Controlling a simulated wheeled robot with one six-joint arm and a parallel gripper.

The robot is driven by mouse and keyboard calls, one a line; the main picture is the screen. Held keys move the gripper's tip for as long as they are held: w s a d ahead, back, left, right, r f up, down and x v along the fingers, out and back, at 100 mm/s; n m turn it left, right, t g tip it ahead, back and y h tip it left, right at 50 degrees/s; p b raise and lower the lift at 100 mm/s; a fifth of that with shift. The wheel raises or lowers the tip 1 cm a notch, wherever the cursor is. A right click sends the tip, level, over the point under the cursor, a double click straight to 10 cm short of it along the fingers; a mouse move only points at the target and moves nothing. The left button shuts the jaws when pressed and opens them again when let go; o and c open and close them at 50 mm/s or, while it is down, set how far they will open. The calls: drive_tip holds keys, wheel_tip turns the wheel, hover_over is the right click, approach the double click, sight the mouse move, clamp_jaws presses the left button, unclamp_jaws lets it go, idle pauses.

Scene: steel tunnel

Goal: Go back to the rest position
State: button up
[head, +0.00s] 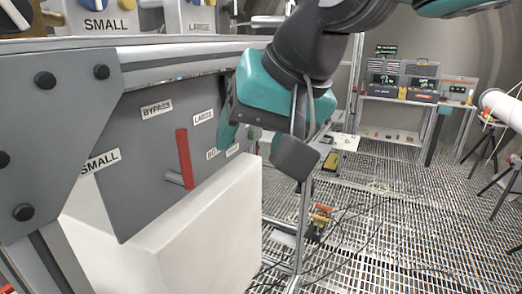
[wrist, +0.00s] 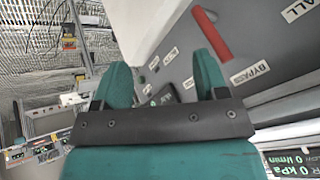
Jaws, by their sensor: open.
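My gripper (head: 262,118) hangs from the arm in the upper middle of the head view, just right of a grey panel (head: 135,195). Its teal fingers stand apart in the wrist view (wrist: 162,78), with no object held between them. The panel carries a red lever (head: 184,158) that points nearly straight up, between the labels BYPASS and LARGE. The lever also shows at the upper right of the wrist view (wrist: 211,36), clear of the fingers. Labels SMALL and one partly hidden label are also on the panel.
A white block (head: 190,235) stands below the panel. A steel rail (head: 190,58) and gauges (head: 98,12) lie above it. A bench with cases (head: 405,85) stands at the back. Cables cross the grated floor (head: 400,220). A white cylinder on a tripod (head: 503,107) is at far right.

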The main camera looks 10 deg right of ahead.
drive_tip(key=shift+s+d+f+n, duration=0.2)
drive_tip(key=shift+d+f+n, duration=0.1)
drive_tip(key=shift+f, duration=0.4)
drive_tip(key=s+d+f+n+g+b, duration=0.1)
drive_tip(key=s+d+f+n+b, duration=0.1)
drive_tip(key=f+b, duration=0.4)
drive_tip(key=s+d+f+n+g+b, duration=0.2)
drive_tip(key=s+f+b, duration=0.2)
drive_tip(key=f, duration=0.9)
drive_tip(key=s+d+f+n+g+b, duration=0.2)
drive_tip(key=s+f+n+b, duration=0.1)
drive_tip(key=f+b, duration=0.4)
wheel_tip(320, 180, down, 3)
drive_tip(key=shift+s+d+f+b, duration=0.1)
drive_tip(key=shift+s+d+b, duration=0.15)
drive_tip(key=shift+s+b, duration=0.1)
